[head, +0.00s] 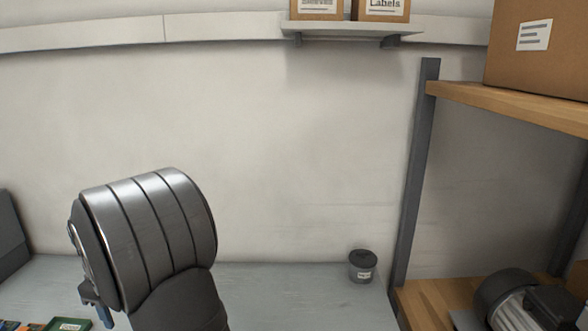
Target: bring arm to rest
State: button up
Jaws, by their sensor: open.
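A large dark grey ribbed joint of my arm (150,240) fills the lower left of the head view, with a black link below it running out of the bottom edge. My gripper cannot be made out in this view. A small metal piece with a bluish end (98,304) shows at the lower left of the joint; I cannot tell what it belongs to. The joint hides part of the bench behind it.
The grey bench (300,300) is clear right of the arm up to a small dark lidded jar (362,266). A shelving post (415,175), a motor-like unit (505,298) and a cardboard box (540,50) stand right.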

jog(key=s+a+f+n, duration=0.1)
jog(key=s+a, duration=1)
jog(key=a, duration=0.4)
jog(key=shift+f+n, duration=0.15)
jog(key=shift+n, duration=0.15)
jog(key=o, duration=1.1)
jog(key=shift+d, duration=0.1)
jog(key=shift+c, duration=0.2)
jog(key=shift+o, duration=0.4)
jog(key=s+d+r+t, duration=0.1)
jog(key=s+d+r, duration=0.3)
jog(key=d+r, duration=0.4)
jog(key=s+d+r, duration=0.4)
jog(key=d+r, duration=0.2)
jog(key=d, duration=0.5)
notch_tip(320, 180, down, 10)
jog(key=w, duration=0.1)
jog(key=shift+w, duration=0.3)
